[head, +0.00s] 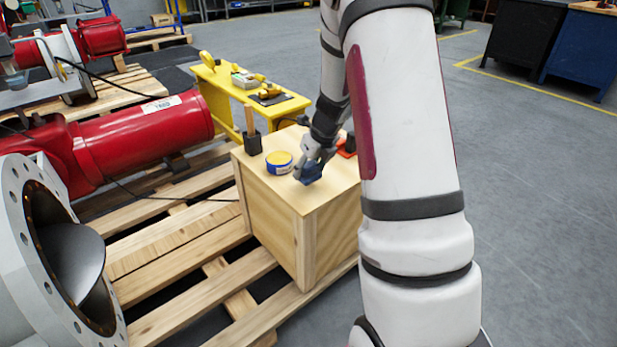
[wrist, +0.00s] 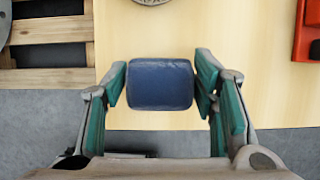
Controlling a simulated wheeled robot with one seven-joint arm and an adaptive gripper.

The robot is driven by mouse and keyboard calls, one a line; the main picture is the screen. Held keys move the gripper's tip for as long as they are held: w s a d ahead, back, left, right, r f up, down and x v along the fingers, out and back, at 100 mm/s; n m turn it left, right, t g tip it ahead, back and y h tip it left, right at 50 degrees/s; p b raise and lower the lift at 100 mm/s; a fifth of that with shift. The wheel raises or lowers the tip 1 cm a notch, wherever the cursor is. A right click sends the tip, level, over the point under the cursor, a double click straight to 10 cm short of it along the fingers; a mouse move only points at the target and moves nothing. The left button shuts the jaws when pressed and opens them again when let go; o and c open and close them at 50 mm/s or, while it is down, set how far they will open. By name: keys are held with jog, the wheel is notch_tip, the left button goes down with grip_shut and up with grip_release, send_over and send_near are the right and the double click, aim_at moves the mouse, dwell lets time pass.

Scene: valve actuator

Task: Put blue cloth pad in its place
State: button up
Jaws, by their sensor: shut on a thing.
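The blue cloth pad (wrist: 160,84) is a small, dark blue, rounded block. In the wrist view it sits between the two green-lined fingers of my gripper (wrist: 161,88), which is shut on it. In the head view the blue pad (head: 309,174) shows at the tip of my gripper (head: 308,168), over the front part of the wooden box top. I cannot tell whether the pad touches the box top or is held just above it.
The wooden box (head: 270,215) stands on a pallet (head: 180,245). A yellow bench (head: 285,106) with tools stands behind. The red valve actuator (head: 140,135) lies left.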

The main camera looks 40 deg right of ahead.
aim_at(309, 176)
jog(key=shift+f+b, duration=0.8)
jog(key=shift+f, duration=0.6)
jog(key=shift+f, duration=0.1)
jog(key=o, duration=1)
